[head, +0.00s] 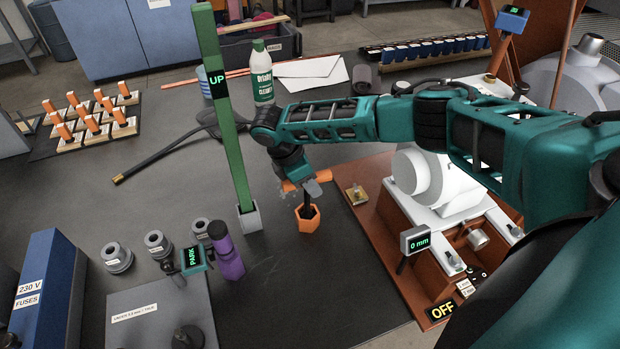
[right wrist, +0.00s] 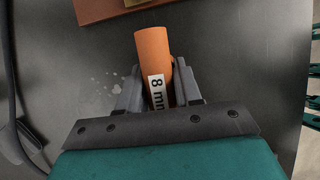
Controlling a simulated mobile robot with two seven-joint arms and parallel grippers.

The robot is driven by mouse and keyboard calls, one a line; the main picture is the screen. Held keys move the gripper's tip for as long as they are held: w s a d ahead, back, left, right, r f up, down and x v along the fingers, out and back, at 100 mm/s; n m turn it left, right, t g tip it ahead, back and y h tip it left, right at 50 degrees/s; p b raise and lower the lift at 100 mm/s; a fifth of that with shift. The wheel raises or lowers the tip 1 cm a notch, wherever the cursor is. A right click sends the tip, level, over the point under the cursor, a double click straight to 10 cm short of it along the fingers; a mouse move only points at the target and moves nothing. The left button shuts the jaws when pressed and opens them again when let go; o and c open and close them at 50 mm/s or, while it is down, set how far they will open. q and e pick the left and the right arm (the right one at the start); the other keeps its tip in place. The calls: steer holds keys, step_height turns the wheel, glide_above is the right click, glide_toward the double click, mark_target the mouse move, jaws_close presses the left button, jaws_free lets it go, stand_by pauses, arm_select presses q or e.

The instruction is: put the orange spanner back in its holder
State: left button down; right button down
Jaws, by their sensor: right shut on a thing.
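My right gripper (head: 300,180) is shut on an orange bar, the handle of the orange spanner (head: 322,177). In the right wrist view the handle (right wrist: 153,55) lies between the fingers (right wrist: 158,88) and bears the label "8 mm". In the head view a dark shaft runs down below the gripper to a small orange six-sided cup (head: 308,223) on the dark bench. The shaft's lower end appears to be inside the cup's opening, but I cannot tell how deep. The gripper hides part of the handle. My left gripper is not in view.
A tall green "UP" post (head: 228,120) stands just left of the cup, with a purple object (head: 226,252) nearby. The rust-red machine base (head: 395,245) with a "0 mm" display (head: 415,240) is at right. Orange-topped blocks (head: 85,127) stand at far left.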

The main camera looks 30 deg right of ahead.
steer(key=shift+f, duration=0.75)
steer(key=c, duration=0.7)
jaws_free()
steer(key=v, duration=0.7)
steer(key=shift+a+r, duration=0.15)
steer(key=shift+r, duration=0.05)
